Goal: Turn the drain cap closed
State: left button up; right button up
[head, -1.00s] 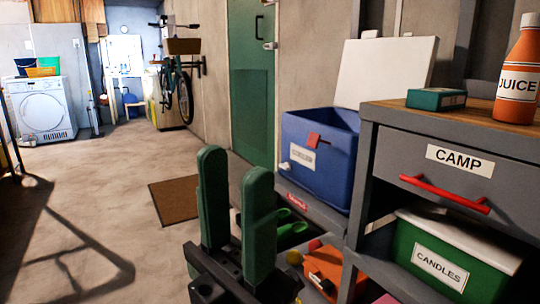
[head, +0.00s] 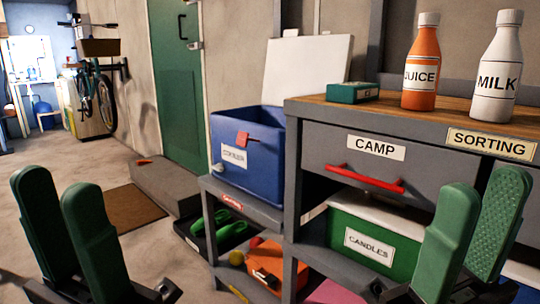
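The blue cooler (head: 247,155) sits on a grey shelf ledge left of the drawer cabinet, with its white lid (head: 305,68) raised. A small pale drain cap (head: 217,169) shows low on the cooler's left side; it is too small to tell how far it is turned. My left gripper (head: 57,186) is at the lower left, open and empty, well away from the cooler. My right gripper (head: 483,184) is at the lower right, open and empty, in front of the cabinet. Neither gripper touches anything.
The cabinet has a CAMP drawer with a red handle (head: 365,178). A juice bottle (head: 421,70), a milk bottle (head: 497,75) and a green box (head: 352,93) stand on top. A green candles bin (head: 375,237) and an orange box (head: 278,268) sit below. Floor is clear at left.

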aim_at(219, 167)
jog(key=i+j+u, duration=0.15)
jog(key=i, duration=0.3)
jog(key=i+u, duration=0.2)
jog(key=i, duration=0.25)
